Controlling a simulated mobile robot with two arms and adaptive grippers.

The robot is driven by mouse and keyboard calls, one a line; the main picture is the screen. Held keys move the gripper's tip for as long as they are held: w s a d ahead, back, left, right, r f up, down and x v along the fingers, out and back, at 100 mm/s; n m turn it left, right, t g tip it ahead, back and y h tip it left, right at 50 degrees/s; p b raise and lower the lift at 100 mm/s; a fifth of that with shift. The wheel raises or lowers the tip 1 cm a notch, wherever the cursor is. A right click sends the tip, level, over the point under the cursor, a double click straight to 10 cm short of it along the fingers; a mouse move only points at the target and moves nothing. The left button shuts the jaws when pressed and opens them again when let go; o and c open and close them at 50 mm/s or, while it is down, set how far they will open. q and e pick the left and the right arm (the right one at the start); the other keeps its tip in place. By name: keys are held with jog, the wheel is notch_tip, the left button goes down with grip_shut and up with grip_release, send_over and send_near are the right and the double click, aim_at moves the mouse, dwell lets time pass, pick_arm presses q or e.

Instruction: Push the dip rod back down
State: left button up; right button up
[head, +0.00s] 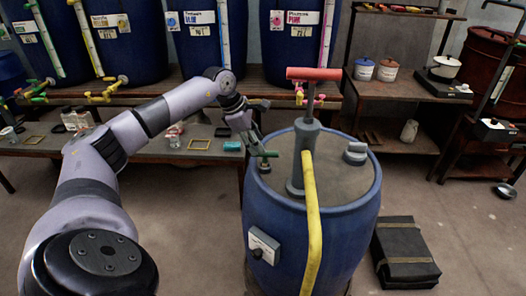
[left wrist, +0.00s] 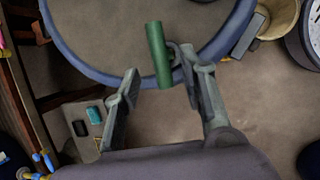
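The blue vat (head: 330,235) stands in front of me with a grey-brown lid. A green rod-like piece (left wrist: 158,55), which looks like the dip rod's grip, stands over the vat's rim in the left wrist view. In the head view it is mostly hidden near a small fitting (head: 264,160) at the lid's left edge. My left gripper (head: 258,145) is there; in the left wrist view its fingers (left wrist: 160,80) are spread, with the green piece between them, closer to the right finger. I cannot tell whether it touches. My right gripper is not in view.
A grey pump (head: 308,150) with a red handle (head: 314,74) and yellow hose (head: 312,220) rises from the lid, right of the gripper. A grey cap (head: 355,153) sits further right. A low bench (head: 200,157) stands behind; a dark case (head: 403,250) lies on the floor.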

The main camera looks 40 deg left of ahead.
pick_arm(q)
jog(key=v, duration=0.5)
jog(key=shift+r, duration=0.1)
jog(key=shift+a, duration=0.1)
dwell(0.4)
